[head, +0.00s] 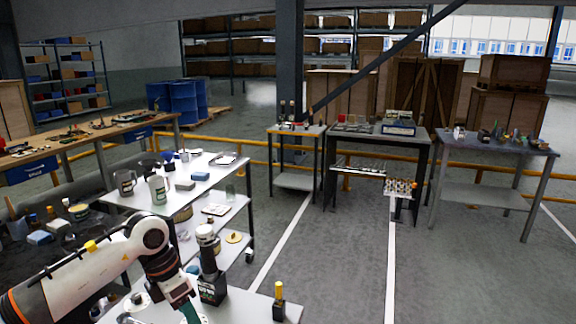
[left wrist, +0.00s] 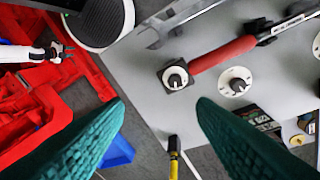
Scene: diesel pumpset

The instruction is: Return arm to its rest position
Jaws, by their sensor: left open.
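My left arm (head: 90,270) comes in from the lower left of the head view and bends down at the wrist. My left gripper (left wrist: 160,104) is open, with two green textured fingers spread apart and nothing between them. In the head view only a green finger part (head: 190,313) shows at the bottom edge, over the near light-topped table (head: 255,308). The left wrist view looks down on this grey top (left wrist: 210,25). My right gripper is in neither view.
A black tool with a white top (head: 209,270) stands beside the wrist. A yellow-and-black item (head: 279,300) stands near the table's right edge. Floor (head: 340,275) is clear to the right.

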